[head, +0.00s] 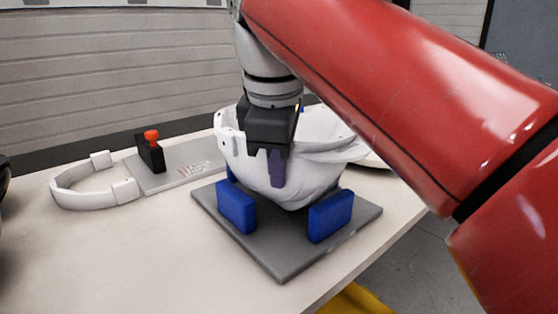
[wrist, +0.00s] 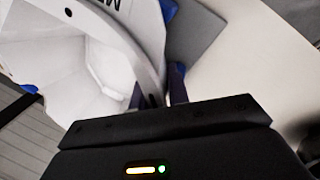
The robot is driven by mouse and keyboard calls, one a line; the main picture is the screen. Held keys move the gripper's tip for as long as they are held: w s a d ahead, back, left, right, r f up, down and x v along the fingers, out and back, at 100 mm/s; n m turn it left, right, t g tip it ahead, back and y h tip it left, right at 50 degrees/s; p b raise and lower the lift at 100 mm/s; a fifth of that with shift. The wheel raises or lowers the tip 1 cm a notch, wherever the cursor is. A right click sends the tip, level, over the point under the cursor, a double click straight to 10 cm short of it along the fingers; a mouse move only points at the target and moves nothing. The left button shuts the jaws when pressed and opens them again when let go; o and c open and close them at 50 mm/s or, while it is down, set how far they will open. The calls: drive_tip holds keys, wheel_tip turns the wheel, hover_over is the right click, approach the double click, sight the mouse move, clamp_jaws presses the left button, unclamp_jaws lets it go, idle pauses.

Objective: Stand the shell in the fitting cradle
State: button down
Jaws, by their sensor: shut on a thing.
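The white helmet shell (head: 310,170) is open side up in the fitting cradle, a grey plate (head: 280,262) with blue pads (head: 331,215). It sits low between the pads; whether it rests fully on them I cannot tell. My gripper (head: 277,170) is shut on the shell's near rim, one dark finger showing on the outside. In the wrist view the shell (wrist: 85,70) shows its hollow inside at the left, its rim between my gripper's fingers (wrist: 158,88). The far pads are mostly hidden behind the shell.
Left of the cradle, a white curved band (head: 95,197) lies on the pale table (head: 130,260). Behind it is a grey plate (head: 190,165) with a black block and red knob (head: 152,136). A pale rounded thing is partly hidden behind the shell. The table's front left is clear.

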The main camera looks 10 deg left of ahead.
drive_tip(key=shift+f, duration=0.3)
drive_tip(key=c, duration=1.3)
unclamp_jaws()
drive_tip(key=shift+o, duration=0.2)
drive_tip(key=shift+r, duration=0.15)
drive_tip(key=p+v, duration=0.2)
drive_tip(key=v, duration=0.5)
drive_tip(key=shift+r+p, duration=0.25)
drive_tip(key=shift+p, duration=0.1)
drive_tip(key=shift+s, duration=0.15)
